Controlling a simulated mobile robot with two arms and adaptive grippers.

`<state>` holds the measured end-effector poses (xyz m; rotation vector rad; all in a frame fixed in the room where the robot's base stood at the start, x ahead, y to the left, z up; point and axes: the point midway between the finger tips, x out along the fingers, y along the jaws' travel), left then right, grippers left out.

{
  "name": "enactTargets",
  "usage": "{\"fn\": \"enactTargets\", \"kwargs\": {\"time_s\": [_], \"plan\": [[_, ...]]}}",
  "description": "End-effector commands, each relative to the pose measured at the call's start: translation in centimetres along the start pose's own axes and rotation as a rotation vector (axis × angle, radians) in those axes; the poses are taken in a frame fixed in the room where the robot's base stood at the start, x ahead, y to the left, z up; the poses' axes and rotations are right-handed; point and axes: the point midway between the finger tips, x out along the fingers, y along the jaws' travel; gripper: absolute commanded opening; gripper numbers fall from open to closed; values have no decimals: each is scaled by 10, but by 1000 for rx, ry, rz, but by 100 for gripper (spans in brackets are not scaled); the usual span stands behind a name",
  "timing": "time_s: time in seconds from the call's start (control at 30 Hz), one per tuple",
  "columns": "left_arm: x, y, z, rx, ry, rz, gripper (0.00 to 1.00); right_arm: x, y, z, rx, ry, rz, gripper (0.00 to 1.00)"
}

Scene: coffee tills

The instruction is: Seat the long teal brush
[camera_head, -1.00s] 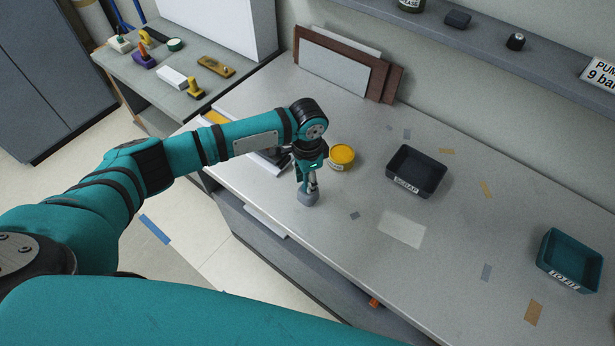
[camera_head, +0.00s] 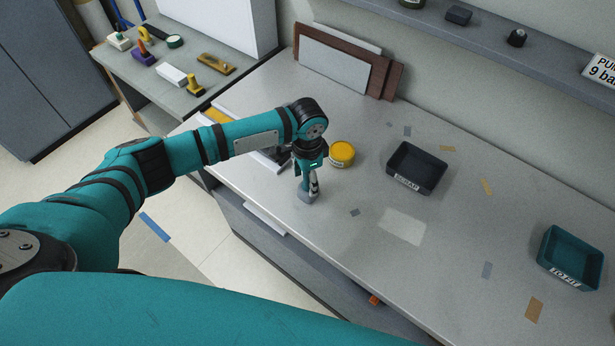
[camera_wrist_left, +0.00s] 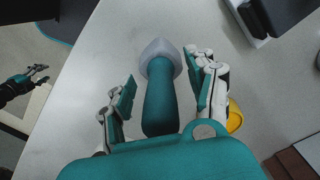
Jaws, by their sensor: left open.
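The long teal brush (camera_wrist_left: 160,100) shows in the left wrist view as a teal handle with a pale grey head (camera_wrist_left: 160,54). In the head view its grey head (camera_head: 307,196) rests on the worktop under my left gripper (camera_head: 311,182), which hides most of the handle. In the left wrist view my left gripper (camera_wrist_left: 165,90) is open, with one finger on each side of the handle. Gaps show on both sides. What looks like my right gripper (camera_wrist_left: 27,82) is at the left edge there, small, over the floor; its jaw state is unclear.
A yellow-lidded tub (camera_head: 342,153) stands close beside the left gripper. A dark tray (camera_head: 417,168) and a teal tray (camera_head: 571,258) with a label are further right on the worktop. Boards (camera_head: 345,65) lean at the back wall.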

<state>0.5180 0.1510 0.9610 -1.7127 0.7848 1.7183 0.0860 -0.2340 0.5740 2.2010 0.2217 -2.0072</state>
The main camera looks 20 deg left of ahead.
Motion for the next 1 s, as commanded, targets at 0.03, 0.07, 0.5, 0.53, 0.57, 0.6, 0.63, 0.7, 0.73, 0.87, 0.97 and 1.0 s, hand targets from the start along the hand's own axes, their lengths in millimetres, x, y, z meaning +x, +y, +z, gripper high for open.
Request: {"fn": "enactTargets", "kwargs": {"time_s": [0.03,0.07,0.5,0.53,0.57,0.6,0.63,0.7,0.73,0.87,0.97,1.0], "plan": [[0,0,0,0,0,0,57,0,2,0,-1,0,2,48],[-1,0,0,0,0,0,57,0,4,0,-2,0,4,48],[-72,-1,-1,0,4,-2,57,0,2,0,-1,-1,2,48],[-78,-1,-1,1,4,-2,57,0,2,0,-1,-1,2,48],[-84,-1,-1,1,3,-2,57,0,2,0,-1,-1,2,48],[-91,-1,-1,1,4,-2,57,0,2,0,-1,-1,2,48],[-96,-1,-1,1,3,-2,57,0,2,0,-1,-1,2,48],[-105,-1,-1,0,2,-1,57,0,2,0,-1,-1,2,48],[-109,-1,0,0,1,-1,57,0,2,0,-1,-1,2,48],[-118,0,0,0,1,0,57,0,2,0,-1,0,2,48],[-120,0,0,0,0,0,57,0,1,0,-1,-1,2,48],[-120,0,0,0,0,0,57,0,1,0,-1,0,2,48]]}}
